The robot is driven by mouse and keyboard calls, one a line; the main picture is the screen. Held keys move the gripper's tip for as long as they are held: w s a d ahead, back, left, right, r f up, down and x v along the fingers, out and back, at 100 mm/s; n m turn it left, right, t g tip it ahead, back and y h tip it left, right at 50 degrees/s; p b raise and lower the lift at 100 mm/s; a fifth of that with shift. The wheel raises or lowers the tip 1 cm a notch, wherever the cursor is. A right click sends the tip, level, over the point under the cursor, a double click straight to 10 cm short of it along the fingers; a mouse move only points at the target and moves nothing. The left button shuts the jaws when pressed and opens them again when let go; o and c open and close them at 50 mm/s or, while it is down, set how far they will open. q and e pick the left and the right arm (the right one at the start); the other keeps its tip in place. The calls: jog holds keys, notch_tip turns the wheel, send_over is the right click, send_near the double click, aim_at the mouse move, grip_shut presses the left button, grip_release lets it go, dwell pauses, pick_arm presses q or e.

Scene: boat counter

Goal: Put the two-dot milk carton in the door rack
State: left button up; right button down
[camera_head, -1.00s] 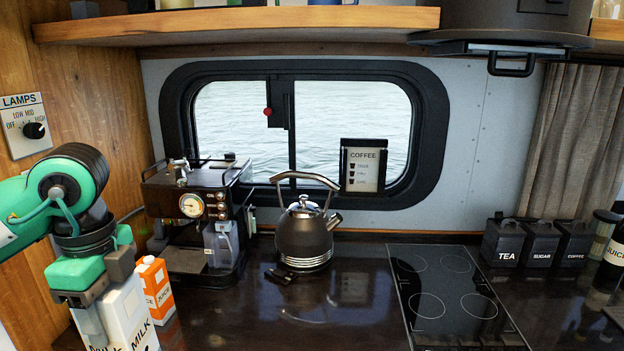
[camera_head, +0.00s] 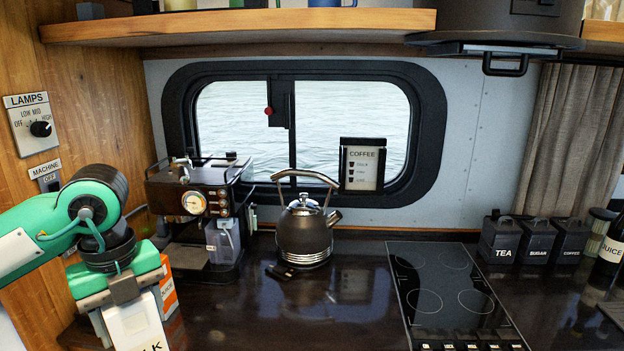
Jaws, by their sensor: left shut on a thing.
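My left gripper (camera_head: 130,308) is at the lower left, pointing down, shut on the top of a white milk carton (camera_head: 141,324). Only the carton's upper part shows, with the letters "LK" at the bottom edge of the picture. Its dots cannot be seen, so I cannot tell which milk carton it is. The door rack is not in view. My right gripper is not in view.
An orange juice carton (camera_head: 168,290) stands close behind the held carton, partly hidden. The coffee machine (camera_head: 197,215), kettle (camera_head: 304,232) and cooktop (camera_head: 447,290) stand further right.

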pick_arm(q)
jog(key=m, duration=0.1)
jog(key=f+m, duration=0.1)
jog(key=m, duration=0.1)
jog(key=f+m, duration=0.1)
jog(key=m, duration=0.1)
jog(key=shift+w+d, duration=0.35)
jog(key=m, duration=0.2)
jog(key=f+m, duration=0.1)
jog(key=shift+w+d, duration=0.15)
jog(key=shift+w, duration=0.1)
jog(key=m, duration=0.1)
jog(key=f+m, duration=0.1)
jog(key=m, duration=0.2)
jog(key=shift+w+d+f, duration=0.25)
jog(key=m, duration=0.2)
jog(key=f+m, duration=0.2)
jog(key=m, duration=0.1)
jog(key=shift+w+d+m, duration=0.25)
jog(key=shift+w+m, duration=0.05)
jog(key=shift+w, duration=0.05)
jog(key=d+f+m, duration=0.1)
jog(key=f+m, duration=0.4)
jog(key=m, duration=0.8)
jog(key=w+d+f+m, duration=0.1)
jog(key=f+m, duration=0.5)
jog(key=m, duration=0.8)
jog(key=shift+w+d, duration=0.3)
jog(key=shift+d, duration=0.4)
